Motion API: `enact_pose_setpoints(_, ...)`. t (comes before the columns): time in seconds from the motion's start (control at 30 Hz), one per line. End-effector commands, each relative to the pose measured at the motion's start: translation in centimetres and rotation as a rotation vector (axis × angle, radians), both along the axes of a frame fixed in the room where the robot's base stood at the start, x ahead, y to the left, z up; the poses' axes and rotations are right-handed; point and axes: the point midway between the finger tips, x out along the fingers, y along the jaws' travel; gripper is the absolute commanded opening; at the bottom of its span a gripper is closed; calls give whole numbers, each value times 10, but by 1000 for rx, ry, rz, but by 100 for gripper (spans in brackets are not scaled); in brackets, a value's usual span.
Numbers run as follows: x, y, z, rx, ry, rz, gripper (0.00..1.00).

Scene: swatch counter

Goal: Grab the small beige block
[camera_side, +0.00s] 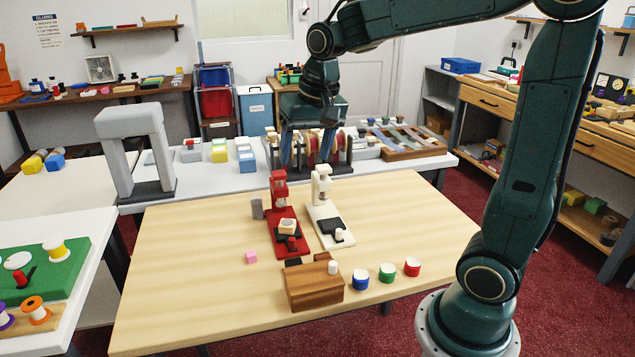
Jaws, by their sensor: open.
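A small beige block (288,226) sits on the base of a red press-like stand (279,188), near the middle of the wooden table. Its top looks lighter with a darker spot, too small to make out. My gripper (306,160) is open, with its two fingers pointing down. It appears in the picture above and behind the red stand, apart from the block. I see nothing between its fingers that it holds; a reel rack shows behind them.
A white stand (322,190) is right of the red one. A grey block (257,209), pink cube (251,257), brown wooden block (314,287), and blue (361,279), green (387,273) and red (412,267) pots are nearby. The table's left side is clear.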

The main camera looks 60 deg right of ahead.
Motion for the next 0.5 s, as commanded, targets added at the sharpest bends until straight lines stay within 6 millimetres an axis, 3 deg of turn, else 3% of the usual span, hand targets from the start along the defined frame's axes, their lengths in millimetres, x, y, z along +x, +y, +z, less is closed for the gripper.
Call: enact_pose_setpoints(0.5, 89, -62, -68, 70, 129, -331, 65)
